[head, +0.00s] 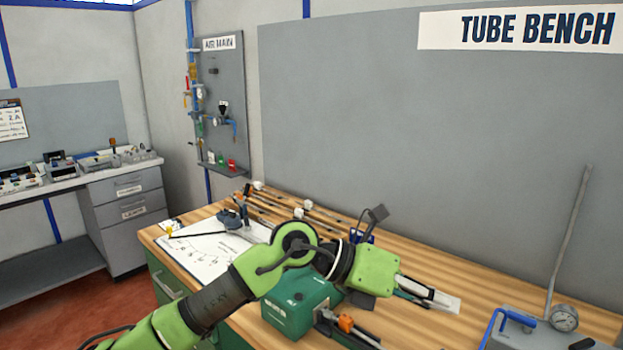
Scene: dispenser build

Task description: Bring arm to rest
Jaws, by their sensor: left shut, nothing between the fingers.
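My left arm (215,300) comes in from the lower left in green and black and reaches over the wooden bench (500,265). My left gripper (440,301) points to the right above the bench top, beyond the green wrist link. Its narrow dark fingers are shut with nothing seen between them. A pale strip or card shows beside the fingertips; I cannot tell whether they touch it. My right gripper is not in view.
A green box (292,308) stands on the bench below my wrist, with an orange-tipped part beside it. A drawing sheet (205,252) and several tubes (320,220) lie behind. A pump with a gauge (564,317) and a tall lever (568,240) stands at the right.

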